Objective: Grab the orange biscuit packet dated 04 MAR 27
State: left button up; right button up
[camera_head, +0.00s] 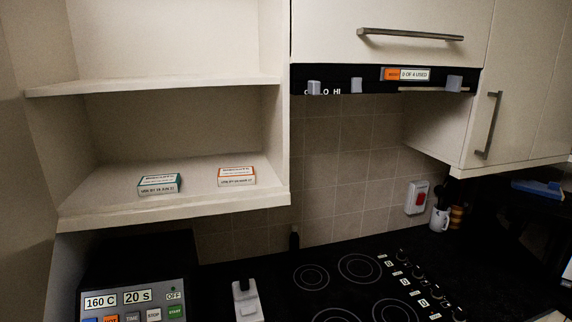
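An orange-and-white packet (237,177) lies on the lower shelf of the open cupboard, toward its right side. It has a printed "USE BY" line on its front, but the date is too small to read surely. A green-and-white packet (159,184) of similar size lies to its left on the same shelf, also with a date line that I cannot read surely. The two packets are apart. Neither of my grippers shows in the head view.
The open shelf (95,212) has free room around the packets. Below stand a panel with buttons and displays (130,300), a pale block-shaped item (247,302) and a black hob (350,290). A closed cupboard door (390,25) is at upper right; a mug (438,220) stands at right.

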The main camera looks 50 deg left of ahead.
aim_at(240, 175)
jog(key=i, duration=0.75)
jog(key=u, duration=2.35)
